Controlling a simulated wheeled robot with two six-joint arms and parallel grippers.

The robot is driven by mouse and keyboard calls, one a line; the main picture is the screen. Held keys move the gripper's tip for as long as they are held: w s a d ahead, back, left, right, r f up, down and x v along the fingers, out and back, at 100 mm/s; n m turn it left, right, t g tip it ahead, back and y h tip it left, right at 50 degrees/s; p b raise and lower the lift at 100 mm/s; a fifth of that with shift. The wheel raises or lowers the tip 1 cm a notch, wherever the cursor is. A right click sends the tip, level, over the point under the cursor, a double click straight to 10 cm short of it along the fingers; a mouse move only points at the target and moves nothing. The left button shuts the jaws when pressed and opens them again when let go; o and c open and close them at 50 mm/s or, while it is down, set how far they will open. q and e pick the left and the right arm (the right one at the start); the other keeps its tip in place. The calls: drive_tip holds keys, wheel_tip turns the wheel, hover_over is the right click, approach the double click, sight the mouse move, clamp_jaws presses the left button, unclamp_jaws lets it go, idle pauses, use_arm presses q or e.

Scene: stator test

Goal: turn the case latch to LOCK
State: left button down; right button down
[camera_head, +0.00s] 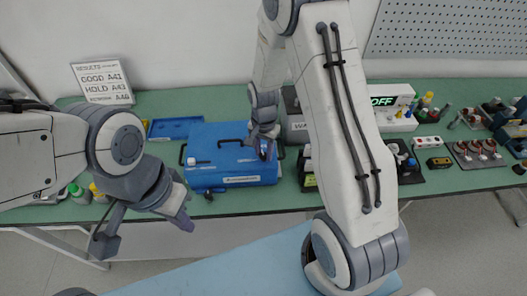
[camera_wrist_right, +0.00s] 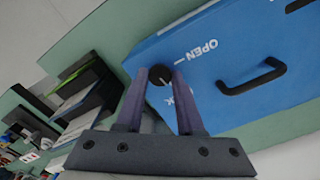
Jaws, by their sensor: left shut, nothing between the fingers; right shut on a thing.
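The blue case (camera_head: 215,170) lies shut on the green bench; it also shows in the wrist view (camera_wrist_right: 240,75). The case latch (camera_wrist_right: 159,75) is a round black knob at the case's edge. My right gripper (camera_wrist_right: 161,77) is shut on it, one finger on each side. OPEN is readable on the lid beside the knob; the lettering nearer the finger is partly hidden. I cannot tell clearly which mark the knob points to. In the head view my right gripper (camera_head: 264,152) is over the right part of the case. My left gripper (camera_head: 183,219) is shut and empty, in front of the bench.
A black handle (camera_wrist_right: 252,78) stands up from the lid. A blue tray (camera_head: 175,128) and a results sign (camera_head: 103,82) are behind and left. Bottles (camera_head: 79,193) stand near my left arm.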

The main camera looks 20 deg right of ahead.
sight(263, 155)
drive_tip(key=shift+m, duration=1)
drive_tip(key=c, duration=0.5)
unclamp_jaws()
wheel_tip(263, 155, up, 10)
drive_tip(key=shift+r+b, duration=0.25)
drive_tip(key=shift+b, duration=0.7)
